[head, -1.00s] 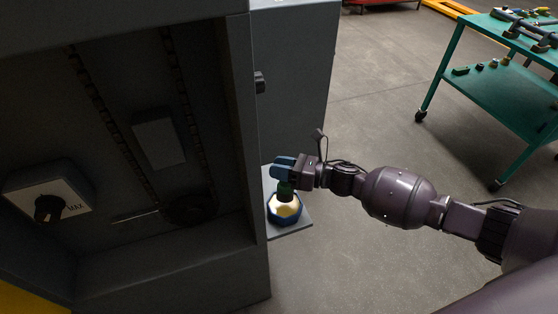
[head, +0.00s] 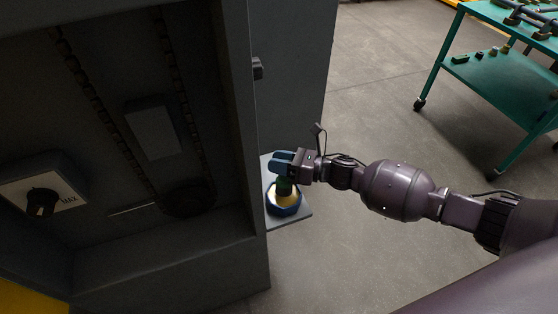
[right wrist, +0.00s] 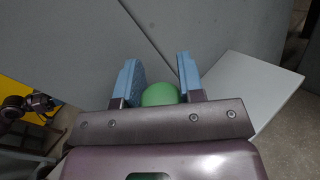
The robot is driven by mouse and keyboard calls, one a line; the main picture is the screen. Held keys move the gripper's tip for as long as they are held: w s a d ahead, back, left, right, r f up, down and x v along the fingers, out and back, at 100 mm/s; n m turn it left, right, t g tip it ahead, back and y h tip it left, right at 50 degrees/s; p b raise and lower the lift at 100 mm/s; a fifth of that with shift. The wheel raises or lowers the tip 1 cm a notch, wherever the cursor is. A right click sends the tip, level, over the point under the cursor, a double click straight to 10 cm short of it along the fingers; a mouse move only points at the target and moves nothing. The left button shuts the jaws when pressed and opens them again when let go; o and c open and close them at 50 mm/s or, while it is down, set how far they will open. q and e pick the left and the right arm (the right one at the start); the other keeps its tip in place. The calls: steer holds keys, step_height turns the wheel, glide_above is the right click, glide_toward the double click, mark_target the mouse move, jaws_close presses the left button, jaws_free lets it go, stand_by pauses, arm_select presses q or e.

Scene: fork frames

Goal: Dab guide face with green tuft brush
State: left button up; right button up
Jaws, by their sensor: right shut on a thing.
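My right gripper (head: 283,161) has blue fingers shut on the green brush (head: 285,186), held upright. In the right wrist view the brush shows as a round green top (right wrist: 160,94) between the two fingers. Its lower end is over or in a blue pot (head: 283,209) with a yellow inside; the tuft is hidden. The guide face cannot be made out for certain; the open cabinet at the left holds two dark chain-like vertical strips (head: 80,75) and a grey block (head: 151,129).
The pot stands on a small grey shelf (head: 296,219) at the cabinet's side (head: 249,100). A dial marked MAX (head: 42,200) is inside the cabinet at the left. A green trolley (head: 500,85) stands at the far right. The floor between is clear.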

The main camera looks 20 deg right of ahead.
arm_select(q)
steer(key=shift+s+f, duration=0.2)
arm_select(e)
steer(key=shift+f, duration=0.2)
arm_select(q)
steer(key=shift+w, duration=0.35)
arm_select(e)
steer(key=shift+f, duration=0.2)
arm_select(q)
steer(key=shift+s+f+b, duration=0.35)
steer(key=shift+s+f, duration=0.1)
steer(key=shift+s, duration=0.1)
arm_select(e)
steer(key=shift+f, duration=0.3)
arm_select(q)
steer(key=shift+w+d, duration=0.1)
steer(key=shift+w, duration=0.25)
arm_select(e)
steer(key=shift+f, duration=0.1)
arm_select(q)
steer(key=shift+s, duration=0.2)
